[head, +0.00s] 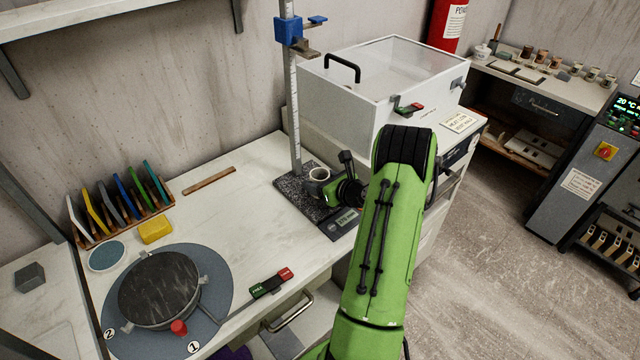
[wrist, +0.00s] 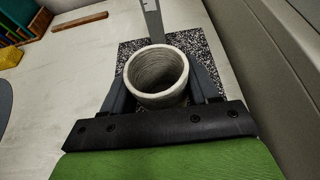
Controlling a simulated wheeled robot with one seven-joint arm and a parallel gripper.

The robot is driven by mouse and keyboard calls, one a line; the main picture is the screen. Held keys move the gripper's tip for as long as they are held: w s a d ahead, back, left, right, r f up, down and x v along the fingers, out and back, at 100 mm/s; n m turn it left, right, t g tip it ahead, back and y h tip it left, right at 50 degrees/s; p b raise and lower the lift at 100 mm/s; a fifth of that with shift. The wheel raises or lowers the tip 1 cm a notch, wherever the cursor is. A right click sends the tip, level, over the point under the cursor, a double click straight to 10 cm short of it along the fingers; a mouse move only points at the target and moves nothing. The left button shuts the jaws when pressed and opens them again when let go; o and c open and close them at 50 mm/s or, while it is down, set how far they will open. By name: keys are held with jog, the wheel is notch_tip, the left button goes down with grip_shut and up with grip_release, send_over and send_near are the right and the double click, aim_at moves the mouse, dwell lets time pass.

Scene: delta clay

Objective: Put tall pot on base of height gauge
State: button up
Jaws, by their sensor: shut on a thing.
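The tall pot (wrist: 156,74) is a pale grey ribbed cylinder, open at the top and upright. In the wrist view it sits between the two fingers of my gripper (wrist: 160,92), which is shut on it. In the head view the pot (head: 318,176) shows at the gauge, partly hidden by my gripper (head: 322,184). The height gauge has a speckled dark base (head: 290,188) and a tall ruled column (head: 293,110) with a blue slider (head: 290,30). The pot is over the base; I cannot tell whether its bottom touches it.
A white clear-lidded box (head: 375,85) stands right behind the gauge. A digital scale (head: 343,222) lies at the front of the base. A banding wheel (head: 160,290), colored tile rack (head: 120,205), yellow sponge (head: 156,230) and wooden strip (head: 209,181) are to the left. The middle counter is clear.

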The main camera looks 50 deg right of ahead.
jog(key=shift+r, duration=0.1)
jog(key=o, duration=1.1)
